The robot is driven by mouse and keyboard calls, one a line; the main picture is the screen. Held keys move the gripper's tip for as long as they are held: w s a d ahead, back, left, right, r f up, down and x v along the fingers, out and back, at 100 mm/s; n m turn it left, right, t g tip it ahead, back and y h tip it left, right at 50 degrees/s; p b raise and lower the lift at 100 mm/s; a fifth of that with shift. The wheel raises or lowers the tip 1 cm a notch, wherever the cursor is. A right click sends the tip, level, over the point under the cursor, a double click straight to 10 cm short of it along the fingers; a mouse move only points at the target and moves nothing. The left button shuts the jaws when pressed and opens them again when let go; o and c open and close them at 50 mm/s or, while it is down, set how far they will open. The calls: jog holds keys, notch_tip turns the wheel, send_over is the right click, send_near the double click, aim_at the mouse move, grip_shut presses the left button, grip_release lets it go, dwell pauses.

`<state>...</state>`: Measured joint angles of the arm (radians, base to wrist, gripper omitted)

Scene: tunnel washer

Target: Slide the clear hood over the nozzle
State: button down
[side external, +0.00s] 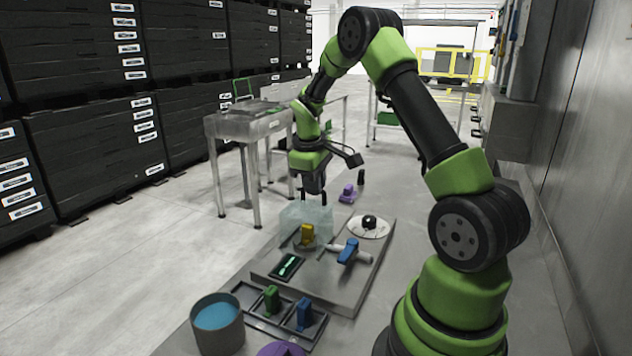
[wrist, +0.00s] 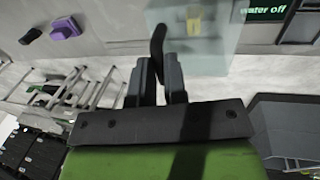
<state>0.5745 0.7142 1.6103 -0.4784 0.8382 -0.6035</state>
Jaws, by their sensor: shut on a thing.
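The clear hood (side external: 293,213) is a pale, see-through box at the left end of the grey plate in the side view. It also shows in the wrist view (wrist: 215,52). My gripper (side external: 314,196) points down at the hood's top and is shut on it; the wrist view shows the fingers (wrist: 160,78) close together beside the hood. A yellow piece (side external: 307,235), perhaps the nozzle, overlaps the hood's lower part. It shows in the wrist view (wrist: 193,20) within the hood's outline. I cannot tell whether the hood surrounds it or stands behind it.
The plate (side external: 335,290) also carries a blue-handled valve on a white pipe (side external: 348,251), a black knob on a white disc (side external: 370,222) and a display reading "water off" (wrist: 264,11). Nearby are a tray with green and blue pieces (side external: 272,301), a blue-filled pot (side external: 217,325) and a purple piece (side external: 347,194).

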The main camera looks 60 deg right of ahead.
aim_at(309, 208)
jog(key=c, duration=1.2)
grip_release()
jog(key=shift+a, duration=0.2)
jog(key=shift+o, duration=0.2)
jog(key=v, duration=1)
jog(key=s+a+r+m+t+y, duration=0.1)
jog(key=s+a+r+t, duration=0.2)
jog(key=a, duration=0.4)
jog(key=s+a+r+m+t+y, duration=0.1)
jog(key=s+a+r, duration=0.1)
jog(key=a+r, duration=0.4)
jog(key=s+a+f+m+t+y, duration=0.2)
jog(key=s+a+t, duration=0.1)
jog(key=s+a, duration=0.6)
jog(key=shift+s+a, duration=0.4)
jog(key=shift+s, duration=0.2)
